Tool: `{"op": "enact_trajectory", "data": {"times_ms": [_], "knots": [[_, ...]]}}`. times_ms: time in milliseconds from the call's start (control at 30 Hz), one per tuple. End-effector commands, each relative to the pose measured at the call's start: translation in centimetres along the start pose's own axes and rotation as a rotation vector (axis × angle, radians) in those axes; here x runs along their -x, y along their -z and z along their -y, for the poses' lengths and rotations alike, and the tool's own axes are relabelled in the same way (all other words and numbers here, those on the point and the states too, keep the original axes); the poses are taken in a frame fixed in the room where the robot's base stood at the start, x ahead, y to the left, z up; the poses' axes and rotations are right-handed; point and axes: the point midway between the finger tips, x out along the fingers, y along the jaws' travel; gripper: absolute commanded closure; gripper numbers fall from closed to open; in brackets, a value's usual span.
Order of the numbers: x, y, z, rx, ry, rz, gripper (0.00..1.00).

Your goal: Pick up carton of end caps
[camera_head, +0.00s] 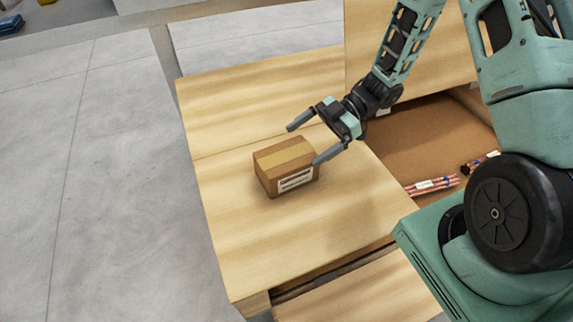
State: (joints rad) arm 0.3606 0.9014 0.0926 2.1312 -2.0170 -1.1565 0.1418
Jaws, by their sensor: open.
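The carton of end caps (281,159) is a small brown cardboard box with a tan tape strip on top and a white label on its front side. It sits closed on a light wooden top in the head view. My gripper (301,140) is open, with its two dark fingers spread and pointing left toward the carton. One finger is beyond the carton's far side; the other is near its right upper corner. I cannot tell whether that finger touches the carton. Nothing is between the fingers that I can make out as held.
Right of the wooden top (233,255) is an open compartment (425,135) with bundles of copper tubes (432,186) in it. A raised wooden panel (425,65) stands behind it. The wooden top around the carton is clear. Grey floor (90,190) lies to the left.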

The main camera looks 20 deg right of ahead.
Motion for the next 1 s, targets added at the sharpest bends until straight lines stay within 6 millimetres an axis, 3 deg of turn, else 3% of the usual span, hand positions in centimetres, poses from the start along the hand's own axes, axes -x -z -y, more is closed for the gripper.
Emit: {"op": "enact_trajectory", "data": {"times_ms": [333, 633, 667, 833, 1000], "knots": [[-4.5, 0.1, 0.4, -0.001, 0.002, -0.001, 0.00], [-5.1, 0.1, 0.3, 0.000, 0.001, 0.000, 0.00], [-5.1, 0.1, 0.3, 0.000, 0.001, 0.000, 0.03], [-5.1, 0.1, 0.3, 0.000, 0.000, 0.000, 0.50], [-5.1, 0.2, 0.3, 0.000, 0.000, -0.001, 0.50]]}}
